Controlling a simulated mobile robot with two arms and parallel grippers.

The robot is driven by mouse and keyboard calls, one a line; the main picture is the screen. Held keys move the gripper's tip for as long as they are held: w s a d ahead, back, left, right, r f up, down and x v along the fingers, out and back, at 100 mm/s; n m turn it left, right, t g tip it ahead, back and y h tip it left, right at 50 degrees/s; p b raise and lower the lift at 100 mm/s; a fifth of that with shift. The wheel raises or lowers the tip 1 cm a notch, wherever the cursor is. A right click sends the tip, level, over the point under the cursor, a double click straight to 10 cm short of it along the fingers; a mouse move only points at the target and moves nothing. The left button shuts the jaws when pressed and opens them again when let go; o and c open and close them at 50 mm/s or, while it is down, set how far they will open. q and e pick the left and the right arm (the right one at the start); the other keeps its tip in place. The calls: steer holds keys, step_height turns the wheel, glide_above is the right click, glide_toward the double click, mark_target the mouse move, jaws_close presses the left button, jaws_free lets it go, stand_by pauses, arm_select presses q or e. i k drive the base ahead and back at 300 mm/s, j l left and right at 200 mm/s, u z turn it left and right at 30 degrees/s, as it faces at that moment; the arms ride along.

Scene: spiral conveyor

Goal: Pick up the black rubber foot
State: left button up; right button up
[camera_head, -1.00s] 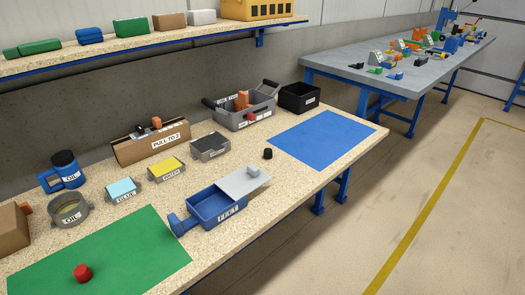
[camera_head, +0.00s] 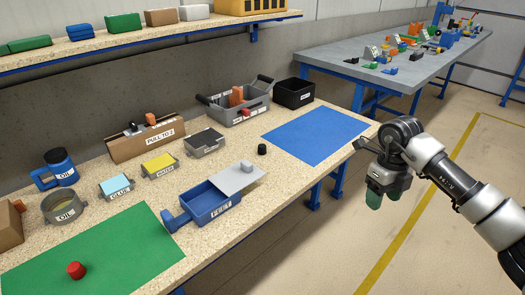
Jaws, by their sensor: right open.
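The black rubber foot (camera_head: 262,149) is a small dark cylinder standing on the speckled workbench (camera_head: 215,160), between the blue mat and the grey sliding lid of the blue box. It is in plain view and nothing touches it. My right gripper (camera_head: 384,199) is open and empty, with dark green fingertips pointing down. It hangs in front of the bench's right end, over the floor in the picture, well to the right of the foot. My left gripper is not in view.
A blue box (camera_head: 183,216) labelled FEET, its grey lid (camera_head: 236,180) slid to the right, stands near the foot. A blue mat (camera_head: 318,134) lies right, a green mat (camera_head: 90,250) with a red piece (camera_head: 76,270) left. Bins line the back.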

mark_target(261, 148)
steer(key=i+l+u, duration=0.15)
steer(key=i+u, duration=0.3)
steer(key=i+l+u, duration=0.2)
steer(key=u, duration=0.2)
steer(key=i+l+u, duration=0.25)
steer(key=l+u, duration=0.2)
